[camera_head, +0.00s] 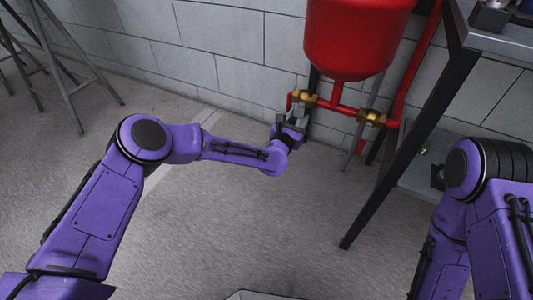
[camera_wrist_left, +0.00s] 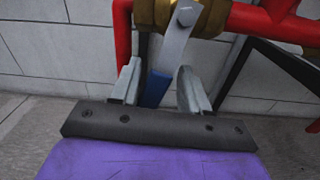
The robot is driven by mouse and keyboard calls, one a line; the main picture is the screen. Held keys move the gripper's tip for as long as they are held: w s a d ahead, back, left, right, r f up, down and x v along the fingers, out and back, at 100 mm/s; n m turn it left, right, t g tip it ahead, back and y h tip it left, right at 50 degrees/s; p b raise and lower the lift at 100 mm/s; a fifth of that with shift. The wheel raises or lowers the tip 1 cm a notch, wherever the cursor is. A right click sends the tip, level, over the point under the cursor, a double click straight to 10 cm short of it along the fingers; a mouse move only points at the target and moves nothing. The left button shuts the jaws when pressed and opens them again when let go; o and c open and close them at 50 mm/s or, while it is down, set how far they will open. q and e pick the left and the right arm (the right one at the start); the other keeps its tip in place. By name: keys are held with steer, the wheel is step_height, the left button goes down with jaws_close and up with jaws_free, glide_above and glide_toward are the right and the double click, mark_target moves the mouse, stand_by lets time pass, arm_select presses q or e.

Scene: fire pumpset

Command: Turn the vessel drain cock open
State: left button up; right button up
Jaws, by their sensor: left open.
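A brass cock (camera_head: 303,98) sits on the red pipe under the red vessel, at its left end. In the left wrist view the brass body (camera_wrist_left: 205,18) is at the top, with a flat grey lever (camera_wrist_left: 176,38) slanting down from it to a blue grip (camera_wrist_left: 157,88). My left gripper (camera_head: 291,121) is just below this cock. In the wrist view its fingers stand apart, one on each side of the blue grip, with gaps visible. A second brass cock (camera_head: 372,118) is further right on the pipe. My right gripper is not seen.
The red vessel (camera_head: 355,35) hangs above the pipework by a grey block wall (camera_head: 235,45). A bench with dark legs (camera_head: 400,150) stands to the right, close to the second cock. Metal stand legs (camera_head: 65,65) are at the far left. The floor (camera_head: 270,220) is clear.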

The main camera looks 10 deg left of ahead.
arm_select(q)
steer(key=s+a+m+g+p, duration=0.2)
steer(key=s+a+m+p, duration=0.1)
steer(key=s+p, duration=0.4)
steer(key=s+a+m+g+y+p, duration=0.1)
steer(key=s+a+m+g+p, duration=0.2)
steer(key=s, duration=0.9)
steer(key=s+a+m+g+y+p, duration=0.1)
steer(key=s+a+m+g+p, duration=0.1)
steer(key=s+a+m+p, duration=0.2)
steer(key=s+m+p, duration=0.3)
steer(key=s+p, duration=0.3)
steer(key=p, duration=0.2)
steer(key=shift+r+g, duration=0.15)
steer(key=shift+g, duration=0.25)
steer(key=shift+a, duration=0.1)
steer(key=shift+c, duration=0.4)
